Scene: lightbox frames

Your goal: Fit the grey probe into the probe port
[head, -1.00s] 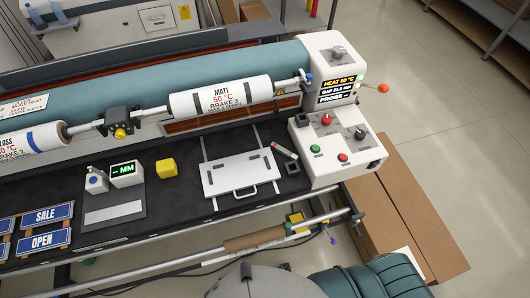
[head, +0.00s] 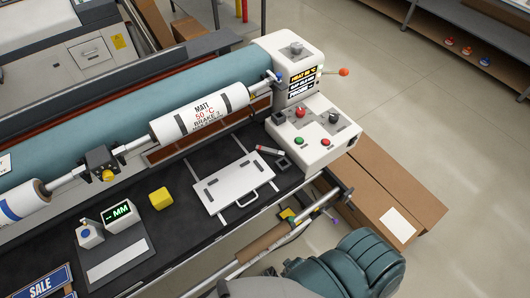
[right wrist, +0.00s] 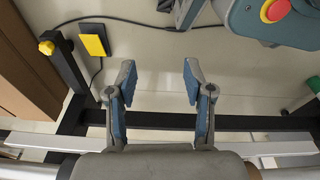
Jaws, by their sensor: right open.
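No grey probe can be picked out for certain. A small pen-like piece (head: 269,151), pale with a red part, lies on the black bench beside the white control box (head: 318,150). A dark square holder (head: 283,164) stands next to it. The probe port cannot be made out surely; a dark square fitting (head: 276,129) sits on the control box top. My right gripper (right wrist: 158,82) is open and empty above the floor in the right wrist view. My left gripper is not in view.
A white plate with a handle (head: 234,184) lies on the bench, with a yellow block (head: 160,198) to its left. The printed roll (head: 199,113) is behind. A front bar (head: 262,244) runs along the bench. Cardboard boxes (head: 395,185) stand at right. A yellow pedal (right wrist: 93,39) is on the floor.

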